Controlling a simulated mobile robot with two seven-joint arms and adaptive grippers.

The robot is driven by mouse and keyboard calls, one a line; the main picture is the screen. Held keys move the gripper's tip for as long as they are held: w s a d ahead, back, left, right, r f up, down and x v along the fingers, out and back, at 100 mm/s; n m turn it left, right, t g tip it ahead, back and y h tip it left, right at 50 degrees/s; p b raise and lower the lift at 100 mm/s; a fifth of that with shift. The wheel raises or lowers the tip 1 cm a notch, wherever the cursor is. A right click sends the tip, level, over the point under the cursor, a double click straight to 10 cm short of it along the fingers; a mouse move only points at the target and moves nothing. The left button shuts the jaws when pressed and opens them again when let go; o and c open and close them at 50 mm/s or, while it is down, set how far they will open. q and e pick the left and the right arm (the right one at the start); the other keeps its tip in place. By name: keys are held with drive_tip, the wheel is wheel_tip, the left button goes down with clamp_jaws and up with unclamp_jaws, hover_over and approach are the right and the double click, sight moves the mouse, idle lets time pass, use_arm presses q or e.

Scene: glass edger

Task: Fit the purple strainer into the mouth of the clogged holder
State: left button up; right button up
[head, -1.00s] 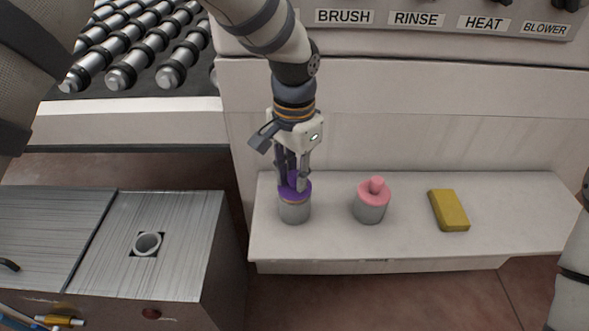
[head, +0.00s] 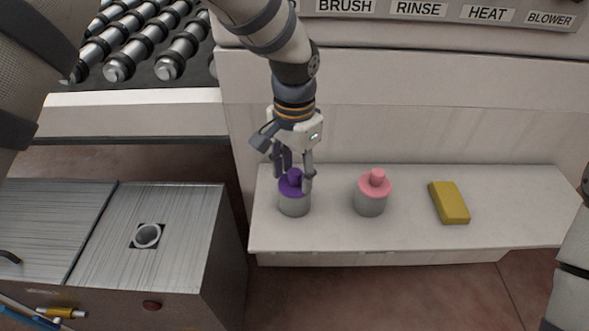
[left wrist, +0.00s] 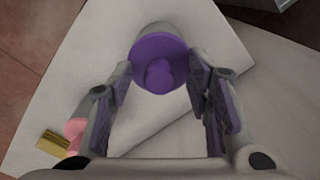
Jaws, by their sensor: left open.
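The purple strainer (head: 292,188) has a purple disc top with a knob and sits on a grey cylinder (head: 294,207) on the white shelf. In the left wrist view the strainer (left wrist: 159,62) lies beyond and between the fingertips. My left gripper (head: 293,178) is open just above it, its fingers spread to either side of the knob; the left wrist view shows the fingers (left wrist: 165,90) clear of it. A round grey mouth (head: 147,235) in the metal cabinet top at the left looks like the holder; whether it is clogged I cannot tell. My right gripper is not in view.
A pink-topped grey cylinder (head: 371,196) and a yellow block (head: 449,203) stand to the right on the shelf (head: 520,210). The metal cabinet (head: 185,265) is at the lower left, with a floor gap before the shelf. A roller conveyor is behind.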

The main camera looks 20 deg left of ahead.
use_arm(q)
wheel_tip(320, 180, up, 12)
idle(0.3)
